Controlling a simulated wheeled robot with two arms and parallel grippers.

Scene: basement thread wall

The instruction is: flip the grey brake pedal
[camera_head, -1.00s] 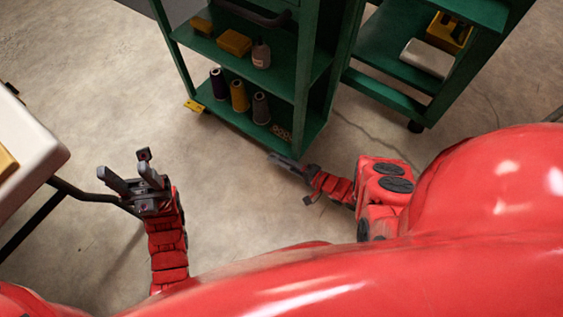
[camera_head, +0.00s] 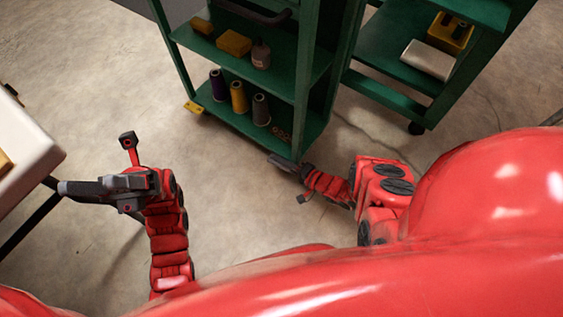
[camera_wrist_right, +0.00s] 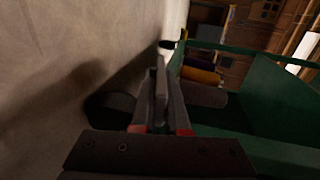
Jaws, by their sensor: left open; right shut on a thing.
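My right gripper (camera_head: 281,163) is low at the near bottom corner of the green cart. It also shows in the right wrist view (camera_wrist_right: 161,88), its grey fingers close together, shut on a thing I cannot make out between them. A dark round shape, perhaps a caster wheel (camera_wrist_right: 108,108), is just left of the fingers there. I cannot pick out the grey brake pedal for certain; the fingers and the cart's edge hide that spot. My left gripper (camera_head: 88,187) is open and empty, pointing left above the floor, well away from the green cart.
The green cart (camera_head: 303,82) carries spools, a bottle and yellow boxes. A yellow pedal (camera_head: 194,107) sits at its left bottom corner. A second green cart (camera_head: 386,98) stands to the right. A white surface (camera_head: 22,145) is close to my left gripper. The floor between is clear.

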